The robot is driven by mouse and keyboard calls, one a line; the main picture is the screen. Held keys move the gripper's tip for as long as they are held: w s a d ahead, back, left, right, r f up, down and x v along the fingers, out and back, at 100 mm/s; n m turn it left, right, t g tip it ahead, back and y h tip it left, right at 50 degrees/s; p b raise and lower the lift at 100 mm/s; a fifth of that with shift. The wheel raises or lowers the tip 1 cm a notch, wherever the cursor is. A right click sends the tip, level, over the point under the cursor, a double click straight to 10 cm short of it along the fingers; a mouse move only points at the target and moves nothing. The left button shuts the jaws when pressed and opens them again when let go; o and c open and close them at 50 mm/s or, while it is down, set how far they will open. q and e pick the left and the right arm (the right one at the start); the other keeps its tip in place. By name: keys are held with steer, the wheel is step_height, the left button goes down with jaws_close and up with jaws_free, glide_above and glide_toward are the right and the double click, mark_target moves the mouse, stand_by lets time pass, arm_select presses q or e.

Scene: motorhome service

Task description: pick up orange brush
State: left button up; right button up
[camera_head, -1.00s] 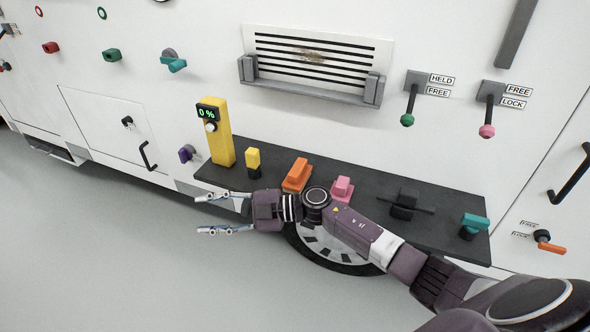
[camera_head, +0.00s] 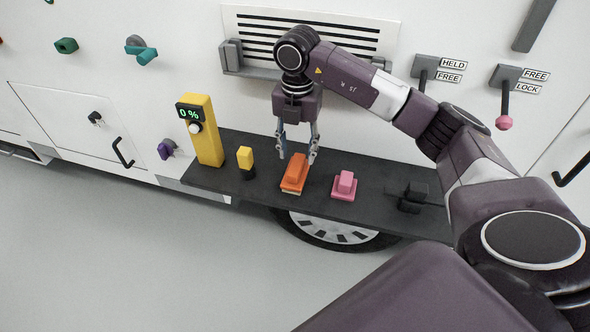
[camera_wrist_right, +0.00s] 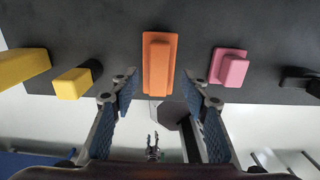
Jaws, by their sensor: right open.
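The orange brush (camera_head: 294,175), a block on a wider base with pale bristles beneath, lies on the dark shelf (camera_head: 220,182). My right gripper (camera_head: 298,157) points down just above and behind it, open, with its fingers apart. In the right wrist view the brush (camera_wrist_right: 159,66) lies ahead of the open right gripper (camera_wrist_right: 160,85), in line with the gap between the fingers. Nothing is held. My left gripper does not show in the head view; a small two-pronged shape low in the wrist view is too small to be sure of.
A yellow block on a dark base (camera_head: 245,160) stands left of the brush, a pink brush-like block (camera_head: 345,185) right. A tall yellow meter (camera_head: 202,130) and a black object (camera_head: 413,197) are farther out. The vehicle's white wall with a vent (camera_head: 305,40) rises behind.

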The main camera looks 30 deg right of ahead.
mark_target(296, 164)
step_height(296, 164, down, 2)
steer(key=shift+s+a+f+p, duration=0.15)
steer(key=shift+f+p, duration=0.1)
steer(key=shift+p, duration=0.4)
step_height(296, 164, down, 2)
steer(key=shift+f, duration=0.15)
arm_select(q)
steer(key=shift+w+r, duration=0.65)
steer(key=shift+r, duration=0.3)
arm_select(e)
jaws_close()
